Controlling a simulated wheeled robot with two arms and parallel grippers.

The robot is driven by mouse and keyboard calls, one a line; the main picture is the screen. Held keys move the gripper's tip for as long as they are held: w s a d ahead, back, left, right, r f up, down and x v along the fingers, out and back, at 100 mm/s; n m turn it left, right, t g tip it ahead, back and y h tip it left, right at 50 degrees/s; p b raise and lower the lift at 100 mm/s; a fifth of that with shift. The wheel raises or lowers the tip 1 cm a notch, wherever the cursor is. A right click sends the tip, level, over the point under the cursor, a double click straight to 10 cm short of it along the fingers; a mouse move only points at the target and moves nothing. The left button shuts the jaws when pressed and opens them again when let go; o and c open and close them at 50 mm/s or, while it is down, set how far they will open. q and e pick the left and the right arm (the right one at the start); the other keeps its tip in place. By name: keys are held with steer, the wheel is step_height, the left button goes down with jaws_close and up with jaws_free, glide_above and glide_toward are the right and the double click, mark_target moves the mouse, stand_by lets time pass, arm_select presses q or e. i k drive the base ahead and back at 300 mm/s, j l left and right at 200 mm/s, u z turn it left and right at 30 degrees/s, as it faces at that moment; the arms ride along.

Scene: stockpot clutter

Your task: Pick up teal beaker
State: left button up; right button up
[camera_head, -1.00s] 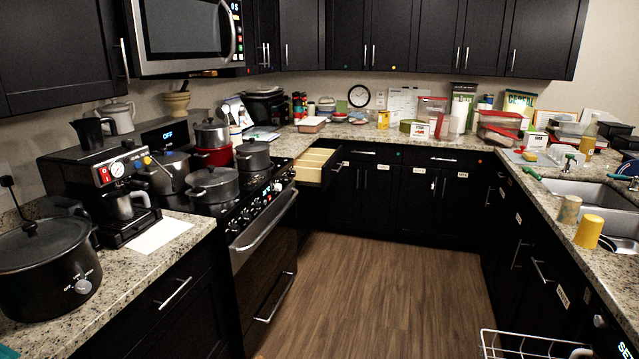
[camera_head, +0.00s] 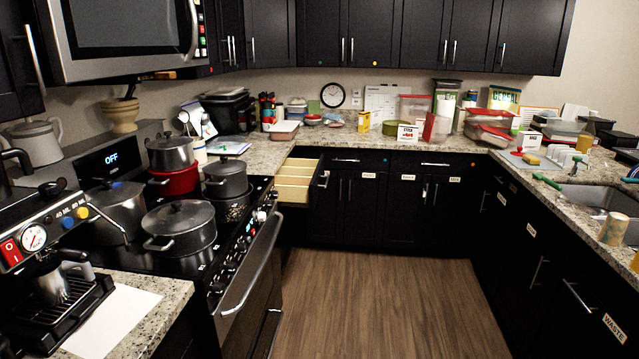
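I cannot make out a teal beaker in this view; if one is here, it is hidden or too small to tell. Neither of my grippers is in view. On the stove (camera_head: 125,262) at the left stand several pots, among them a dark lidded pot (camera_head: 180,232), a grey lidded pot (camera_head: 226,180) and a red pot (camera_head: 176,181) with a grey pot (camera_head: 170,152) stacked on it.
An open drawer (camera_head: 296,181) juts out beside the stove. The back counter is cluttered with containers, including a cereal box (camera_head: 503,99). An espresso machine (camera_head: 45,262) stands at the near left. A sink (camera_head: 600,199) is at right. The wooden floor (camera_head: 375,300) between the counters is clear.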

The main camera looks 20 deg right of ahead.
mark_target(612, 234)
steer(key=i+l+z, duration=0.2)
steer(key=i+z, duration=0.25)
steer(key=i, duration=0.45)
steer(key=i+z, duration=0.45)
steer(key=i, duration=0.45)
steer(key=i+z, duration=0.25)
steer(key=i, duration=0.2)
steer(key=i+j+z, duration=0.2)
steer(key=i, duration=0.25)
steer(key=i+j+z, duration=0.1)
steer(key=i+z, duration=0.15)
steer(key=i, duration=0.2)
steer(key=i+j+z, duration=0.2)
steer(key=i+j, duration=0.1)
steer(key=i, duration=0.15)
